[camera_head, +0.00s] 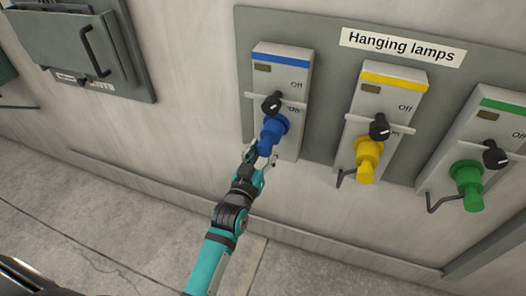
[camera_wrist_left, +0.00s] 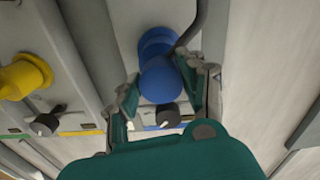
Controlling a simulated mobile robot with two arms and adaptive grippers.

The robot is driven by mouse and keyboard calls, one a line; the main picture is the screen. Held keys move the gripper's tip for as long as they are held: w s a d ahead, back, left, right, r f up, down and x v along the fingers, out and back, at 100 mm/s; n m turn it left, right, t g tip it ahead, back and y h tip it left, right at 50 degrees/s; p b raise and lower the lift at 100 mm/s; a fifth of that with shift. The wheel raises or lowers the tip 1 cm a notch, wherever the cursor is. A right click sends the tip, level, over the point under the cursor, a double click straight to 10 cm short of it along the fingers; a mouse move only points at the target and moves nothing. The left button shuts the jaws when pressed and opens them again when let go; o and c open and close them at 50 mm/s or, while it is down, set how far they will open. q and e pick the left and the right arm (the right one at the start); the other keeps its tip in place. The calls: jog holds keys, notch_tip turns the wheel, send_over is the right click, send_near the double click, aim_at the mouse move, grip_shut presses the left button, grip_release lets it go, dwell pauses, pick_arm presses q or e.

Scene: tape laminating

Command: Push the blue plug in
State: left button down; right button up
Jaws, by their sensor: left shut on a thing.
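The blue plug (camera_head: 271,131) sits at the lower part of the blue-striped switch box (camera_head: 290,82), below its black knob (camera_head: 271,103). My left gripper (camera_head: 262,154) reaches it from below, with its fingers at the plug's outer end. In the left wrist view the blue plug (camera_wrist_left: 160,82) lies between the two fingers of the left gripper (camera_wrist_left: 164,80), which is shut on it. How deep the plug sits in its socket cannot be told. My right gripper is not in view.
A yellow plug (camera_head: 368,160) and a green plug (camera_head: 468,186) are on similar boxes to the right, with dark cables beside them. The grey backing panel (camera_head: 333,75) bears a "Hanging lamps" sign (camera_head: 403,47). A grey cabinet (camera_head: 80,45) hangs at upper left. The wall between is bare.

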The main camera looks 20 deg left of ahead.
aim_at(269, 140)
pick_arm(q)
jog(key=w+b, duration=0.1)
jog(key=w, duration=0.4)
jog(key=shift+d, duration=0.1)
jog(key=shift+s+r, duration=0.15)
jog(key=c, duration=1)
grip_release()
jog(key=shift+c, duration=0.2)
jog(key=o, duration=0.3)
jog(key=shift+w, duration=0.2)
jog(key=shift+s, duration=0.15)
jog(key=s, duration=1.1)
jog(key=shift+s+a, duration=0.2)
jog(key=shift+s, duration=0.2)
